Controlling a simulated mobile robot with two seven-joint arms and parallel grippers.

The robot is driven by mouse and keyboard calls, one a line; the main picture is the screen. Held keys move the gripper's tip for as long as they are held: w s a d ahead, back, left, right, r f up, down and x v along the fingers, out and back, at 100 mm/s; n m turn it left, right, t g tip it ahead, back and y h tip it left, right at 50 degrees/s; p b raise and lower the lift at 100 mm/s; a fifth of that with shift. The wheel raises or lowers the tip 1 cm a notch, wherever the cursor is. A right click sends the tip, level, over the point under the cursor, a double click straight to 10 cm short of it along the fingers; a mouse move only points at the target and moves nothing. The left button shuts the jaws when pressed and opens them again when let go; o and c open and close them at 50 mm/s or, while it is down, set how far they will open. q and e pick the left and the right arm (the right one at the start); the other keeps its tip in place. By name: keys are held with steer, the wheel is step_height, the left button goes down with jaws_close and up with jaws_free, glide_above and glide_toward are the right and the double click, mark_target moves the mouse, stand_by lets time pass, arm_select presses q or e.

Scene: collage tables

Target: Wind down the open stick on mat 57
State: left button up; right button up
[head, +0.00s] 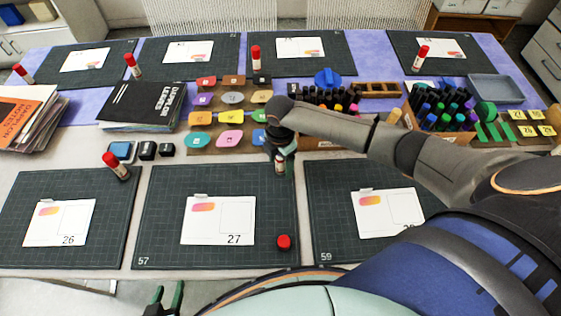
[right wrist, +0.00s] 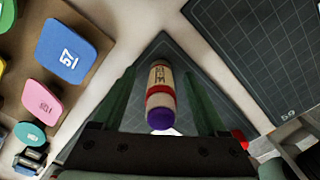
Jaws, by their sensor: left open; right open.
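Mat 57 (head: 150,235) is the dark gridded mat at the front middle. The open glue stick (head: 280,169) stands upright near its back right corner; its purple end (right wrist: 161,119) is bare and faces the right wrist camera. My left gripper (head: 166,300) is open and empty at the front edge.
A white card (head: 218,222) marked 27 lies on mat 57. Coloured numbered tiles (head: 202,139) and a wooden rack (head: 240,145) are just behind the mat. Another capped stick (head: 116,166) stands to the left. Mat 59 (head: 325,185) adjoins on the right.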

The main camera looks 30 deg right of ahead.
steer(key=m, duration=1.4)
steer(key=shift+m, duration=0.4)
